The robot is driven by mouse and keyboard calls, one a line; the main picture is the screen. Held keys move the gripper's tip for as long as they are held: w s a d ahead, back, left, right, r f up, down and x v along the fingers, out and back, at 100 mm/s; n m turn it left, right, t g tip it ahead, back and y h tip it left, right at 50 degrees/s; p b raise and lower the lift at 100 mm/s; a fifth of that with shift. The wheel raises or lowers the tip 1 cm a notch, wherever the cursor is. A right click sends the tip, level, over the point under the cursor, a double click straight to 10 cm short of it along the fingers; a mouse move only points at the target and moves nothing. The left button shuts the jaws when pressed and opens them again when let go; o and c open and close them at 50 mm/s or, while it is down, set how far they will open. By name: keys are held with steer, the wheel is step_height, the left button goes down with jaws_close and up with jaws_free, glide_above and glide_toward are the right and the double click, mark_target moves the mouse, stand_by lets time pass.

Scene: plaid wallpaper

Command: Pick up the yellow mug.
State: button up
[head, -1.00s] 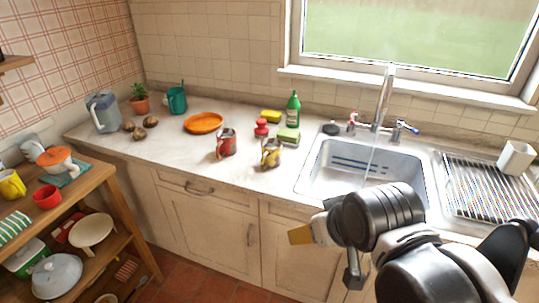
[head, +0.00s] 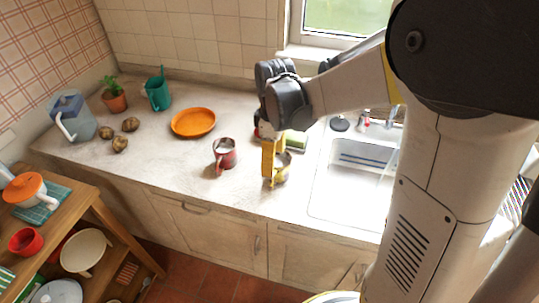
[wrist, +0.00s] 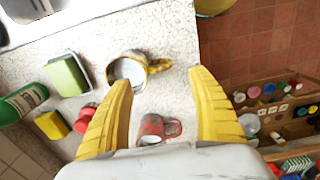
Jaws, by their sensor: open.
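The yellow mug (head: 283,170), patterned yellow and whitish, stands upright on the counter left of the sink. In the wrist view the mug (wrist: 122,60) shows from above with a pale inside, its yellow handle pointing right. My gripper (head: 268,172) is open, with yellow fingers pointing down, and partly hides the mug in the head view. In the wrist view my gripper (wrist: 162,80) has its fingertips just short of the mug. The handle lies in line with the gap, and the body is toward the left finger. I cannot tell whether anything touches.
A red mug (head: 224,153) stands close left of the yellow mug. A green-topped sponge (wrist: 67,75), a yellow sponge (wrist: 52,125), a red item (wrist: 86,117) and a green bottle (wrist: 22,103) are nearby. The sink (head: 345,190) is to the right. An orange plate (head: 193,122) lies farther left.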

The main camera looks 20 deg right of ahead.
mark_target(273, 178)
step_height(273, 178, down, 8)
steer(key=b, duration=0.3)
steer(key=shift+a+f, duration=0.1)
steer(key=shift+f, duration=0.15)
steer(key=shift+r, duration=0.1)
steer(key=c, duration=1.5)
